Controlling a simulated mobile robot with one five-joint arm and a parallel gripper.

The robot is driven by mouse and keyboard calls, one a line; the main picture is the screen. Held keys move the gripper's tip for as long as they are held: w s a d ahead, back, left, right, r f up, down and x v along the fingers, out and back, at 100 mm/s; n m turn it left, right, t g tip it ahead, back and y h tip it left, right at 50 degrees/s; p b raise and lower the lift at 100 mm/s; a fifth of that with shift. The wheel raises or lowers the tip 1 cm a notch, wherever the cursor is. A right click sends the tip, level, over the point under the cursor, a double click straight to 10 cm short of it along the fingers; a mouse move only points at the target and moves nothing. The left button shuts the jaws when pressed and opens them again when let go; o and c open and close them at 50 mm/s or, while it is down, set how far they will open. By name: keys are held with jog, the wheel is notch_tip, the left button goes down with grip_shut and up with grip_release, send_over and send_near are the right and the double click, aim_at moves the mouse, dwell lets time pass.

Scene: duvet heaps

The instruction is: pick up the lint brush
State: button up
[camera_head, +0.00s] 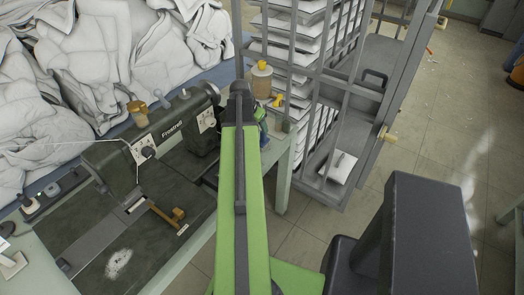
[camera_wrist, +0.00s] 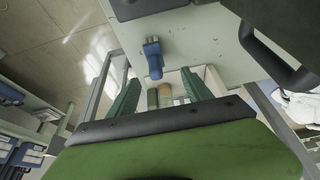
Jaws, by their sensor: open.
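A small blue object with a darker end, which looks like the lint brush (camera_wrist: 154,60), lies on the pale bench top (camera_wrist: 185,35) in the wrist view. My gripper (camera_wrist: 160,92) is open, with its two green fingers apart. The brush is beyond the fingertips and roughly in line with the gap between them, with no contact visible. In the head view my green arm covers part of the bench, and only a bit of blue (camera_head: 262,115) shows beside it; I cannot tell if that is the brush.
A dark sewing machine (camera_head: 150,140) stands left of my arm. A tan jar with a yellow top (camera_head: 262,80) is at the bench's far end, near a barred metal rack (camera_head: 320,85) with stacked sheets. White duvets (camera_head: 90,70) are heaped behind.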

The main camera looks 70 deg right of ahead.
aim_at(261, 131)
jog(key=b+x, duration=0.3)
jog(key=x, duration=0.3)
jog(key=shift+s+r+b, duration=0.1)
jog(key=shift+b, duration=0.25)
jog(key=shift+r, duration=0.1)
jog(key=b+x, duration=0.5)
jog(key=shift+s+d+f, duration=0.1)
jog(key=shift+s+f, duration=0.15)
jog(key=shift+s, duration=0.05)
jog(key=shift+r, duration=0.2)
grip_shut()
